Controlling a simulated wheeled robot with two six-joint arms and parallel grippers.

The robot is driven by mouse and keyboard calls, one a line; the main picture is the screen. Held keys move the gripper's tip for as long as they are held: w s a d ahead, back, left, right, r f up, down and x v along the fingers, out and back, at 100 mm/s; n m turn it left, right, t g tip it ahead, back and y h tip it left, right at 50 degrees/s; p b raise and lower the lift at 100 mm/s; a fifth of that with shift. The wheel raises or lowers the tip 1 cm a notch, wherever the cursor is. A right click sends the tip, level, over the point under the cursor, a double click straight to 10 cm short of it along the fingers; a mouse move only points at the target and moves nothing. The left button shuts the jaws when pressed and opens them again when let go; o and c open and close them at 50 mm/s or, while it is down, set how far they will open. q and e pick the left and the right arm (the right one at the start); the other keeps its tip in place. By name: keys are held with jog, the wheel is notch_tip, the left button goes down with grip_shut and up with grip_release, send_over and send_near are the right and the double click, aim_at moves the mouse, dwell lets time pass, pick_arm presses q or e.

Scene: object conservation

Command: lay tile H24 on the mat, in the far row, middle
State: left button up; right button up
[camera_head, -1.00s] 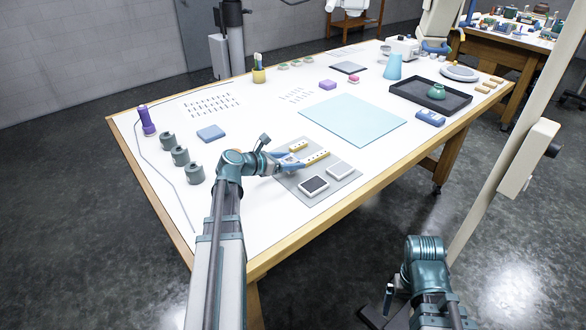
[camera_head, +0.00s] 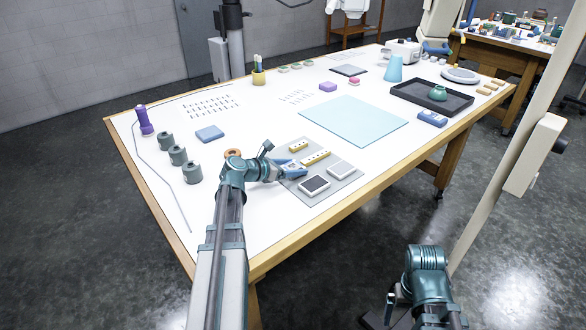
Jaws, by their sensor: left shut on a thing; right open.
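A grey mat (camera_head: 345,186) lies near the table's front edge. On it are a short yellow bar (camera_head: 298,146), a longer dotted yellow bar (camera_head: 315,158), a white-framed dark tile (camera_head: 314,184) and a white-framed light grey tile (camera_head: 341,169). A large pale blue square sheet (camera_head: 352,121) lies farther back. No label H24 is readable. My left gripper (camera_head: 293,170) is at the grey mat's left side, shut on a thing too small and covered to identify. My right gripper (camera_head: 390,308) is open, low at the bottom right, off the table.
Several green-grey cylinders (camera_head: 177,155), a blue block (camera_head: 210,133) and an orange ring (camera_head: 233,153) are on the left. A black tray (camera_head: 408,93) with a green pot (camera_head: 437,92) and a blue case (camera_head: 431,118) are on the right.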

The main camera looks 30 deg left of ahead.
pick_arm(q)
jog(key=o, duration=1.5)
jog(key=shift+f, duration=0.1)
jog(key=shift+c, duration=0.2)
jog(key=shift+r+p, duration=0.3)
jog(key=shift+p, duration=0.05)
jog(key=p+v, duration=0.4)
jog(key=v, duration=0.6)
jog(key=shift+s+a+r, duration=0.1)
jog(key=shift+s+a, duration=0.05)
jog(key=shift+s, duration=0.05)
jog(key=shift+s+a+r, duration=0.2)
jog(key=shift+s+a, duration=0.1)
jog(key=shift+s, duration=0.35)
